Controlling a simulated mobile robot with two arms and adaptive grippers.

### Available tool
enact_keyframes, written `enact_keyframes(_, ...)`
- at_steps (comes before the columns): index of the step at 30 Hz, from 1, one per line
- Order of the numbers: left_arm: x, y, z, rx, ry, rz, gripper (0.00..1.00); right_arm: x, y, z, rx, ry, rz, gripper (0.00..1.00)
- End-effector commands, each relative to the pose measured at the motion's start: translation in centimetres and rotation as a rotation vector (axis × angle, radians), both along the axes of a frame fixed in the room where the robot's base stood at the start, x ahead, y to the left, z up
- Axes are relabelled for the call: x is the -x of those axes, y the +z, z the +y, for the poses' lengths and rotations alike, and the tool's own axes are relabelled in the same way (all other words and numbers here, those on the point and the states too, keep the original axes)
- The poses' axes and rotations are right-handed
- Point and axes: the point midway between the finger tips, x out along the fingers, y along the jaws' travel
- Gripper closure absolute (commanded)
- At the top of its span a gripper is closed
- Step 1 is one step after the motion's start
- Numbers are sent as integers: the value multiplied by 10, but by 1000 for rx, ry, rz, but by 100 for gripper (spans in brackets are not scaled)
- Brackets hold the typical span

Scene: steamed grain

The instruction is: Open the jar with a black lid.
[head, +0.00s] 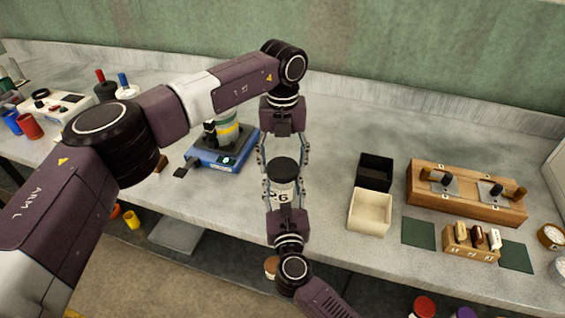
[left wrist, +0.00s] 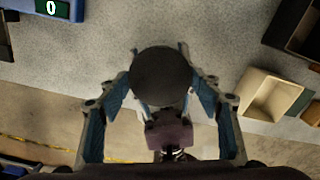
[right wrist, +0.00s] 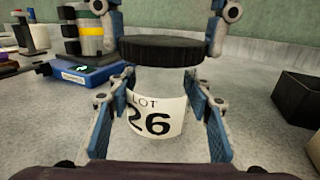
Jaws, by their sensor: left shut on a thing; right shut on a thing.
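The jar (head: 283,193) is upright, with a white label reading "LOT 26" that shows in the right wrist view (right wrist: 157,118). Its round black lid (head: 284,169) is at the top and also shows in the left wrist view (left wrist: 161,79). My left gripper (head: 284,162) comes down from above and is shut on the lid, one finger on each side. My right gripper (head: 285,190) comes from the front and is shut on the jar body below the lid. A pale, clear band shows between lid and label; I cannot tell whether the lid is seated or lifted.
A blue scale (head: 218,155) with containers stands left of the jar. A black box (head: 375,171) and a cream box (head: 370,212) stand to the right, with a wooden rack (head: 466,193) beyond. The bench's front edge is close to the jar; the bench behind is clear.

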Motion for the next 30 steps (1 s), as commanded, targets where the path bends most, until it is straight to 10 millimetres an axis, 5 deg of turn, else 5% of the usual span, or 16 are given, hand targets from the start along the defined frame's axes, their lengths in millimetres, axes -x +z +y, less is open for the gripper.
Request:
enact_keyframes(21,-3,1,1,1,1193,-7,70,1,2,2,0,3,-3,100)
enact_keyframes(30,-5,2,3,4,1271,-10,70,0,2,1,-1,2,-3,100)
